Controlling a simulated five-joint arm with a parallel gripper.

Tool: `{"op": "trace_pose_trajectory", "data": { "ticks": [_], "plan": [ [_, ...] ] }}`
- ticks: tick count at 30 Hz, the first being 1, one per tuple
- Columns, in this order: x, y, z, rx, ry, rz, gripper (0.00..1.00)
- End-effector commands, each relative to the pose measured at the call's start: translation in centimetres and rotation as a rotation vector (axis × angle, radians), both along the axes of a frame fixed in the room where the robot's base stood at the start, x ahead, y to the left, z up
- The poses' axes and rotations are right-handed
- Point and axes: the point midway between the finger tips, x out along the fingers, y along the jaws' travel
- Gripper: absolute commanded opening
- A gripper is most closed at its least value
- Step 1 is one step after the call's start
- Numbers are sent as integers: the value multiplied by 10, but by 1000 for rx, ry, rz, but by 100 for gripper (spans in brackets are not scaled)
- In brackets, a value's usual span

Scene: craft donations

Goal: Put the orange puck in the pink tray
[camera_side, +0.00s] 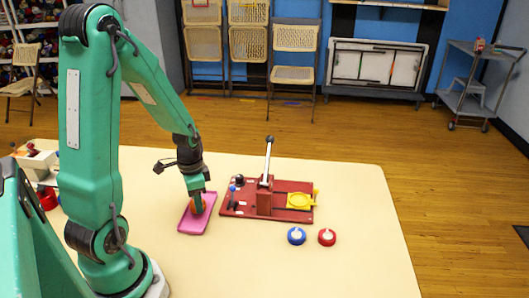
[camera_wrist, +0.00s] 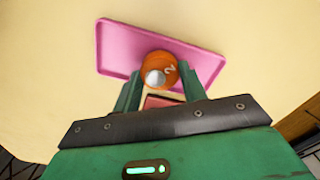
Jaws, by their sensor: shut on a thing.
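The pink tray (camera_side: 189,221) lies on the table in front of my arm. The orange puck (camera_wrist: 158,62) shows in the wrist view with a silver knob on top and a white mark. My gripper (camera_wrist: 160,85) is shut on the puck, one green finger on each side of it. The puck overlaps the near edge of the pink tray (camera_wrist: 112,50) in the wrist view. In the side view my gripper (camera_side: 198,208) points down over the tray, with the orange puck (camera_side: 197,205) between its fingers. I cannot tell whether the puck touches the tray floor.
The table's front middle is clear.

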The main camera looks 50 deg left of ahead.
Motion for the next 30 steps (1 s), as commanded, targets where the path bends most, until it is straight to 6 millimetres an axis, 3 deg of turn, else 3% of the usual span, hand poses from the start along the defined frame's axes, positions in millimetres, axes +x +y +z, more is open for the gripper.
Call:
{"op": "trace_pose_trajectory", "data": {
  "ticks": [17, 18, 22, 30],
  "plan": [
    [0, 0, -6, 0, 0, 0, 25],
    [0, 0, -6, 0, 0, 0, 44],
    [0, 0, -6, 0, 0, 0, 67],
    [0, 0, -6, 0, 0, 0, 67]
  ]
}}
